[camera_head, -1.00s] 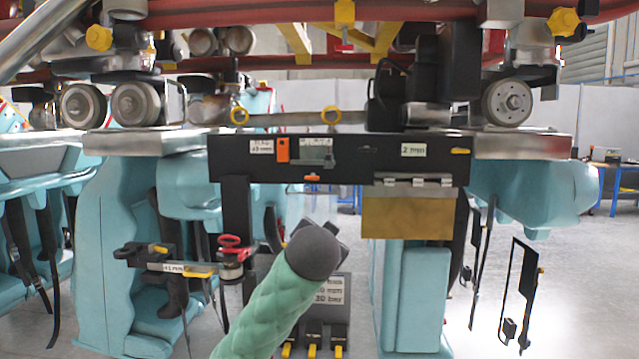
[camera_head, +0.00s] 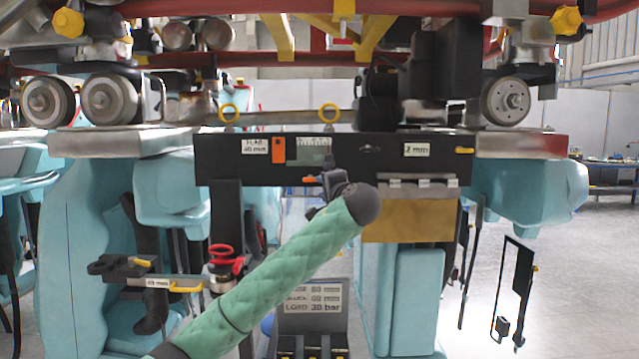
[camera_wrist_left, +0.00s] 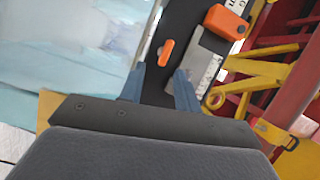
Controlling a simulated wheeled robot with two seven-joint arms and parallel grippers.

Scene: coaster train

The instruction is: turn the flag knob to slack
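A black panel (camera_head: 380,150) hangs under the train frame. It bears a small orange knob (camera_head: 309,180) at its lower edge, below a grey-green scale plate (camera_head: 309,151). An orange block (camera_head: 279,149) sits left of the plate, beside a white flag label (camera_head: 255,147). My left gripper (camera_head: 326,192) is just below and in front of the panel, partly hidden by my green arm. In the left wrist view, its two blue fingers (camera_wrist_left: 160,86) are apart and empty. The orange knob (camera_wrist_left: 165,53) lies just beyond the fingertips, roughly between them, seemingly untouched. My right gripper is not in view.
A brass plate (camera_head: 410,216) hangs right of my gripper. A red knob (camera_head: 226,257) and clamp bar (camera_head: 150,278) stand lower left. Teal seats (camera_head: 85,235) flank the space. A sign with a bar value (camera_head: 311,297) stands below.

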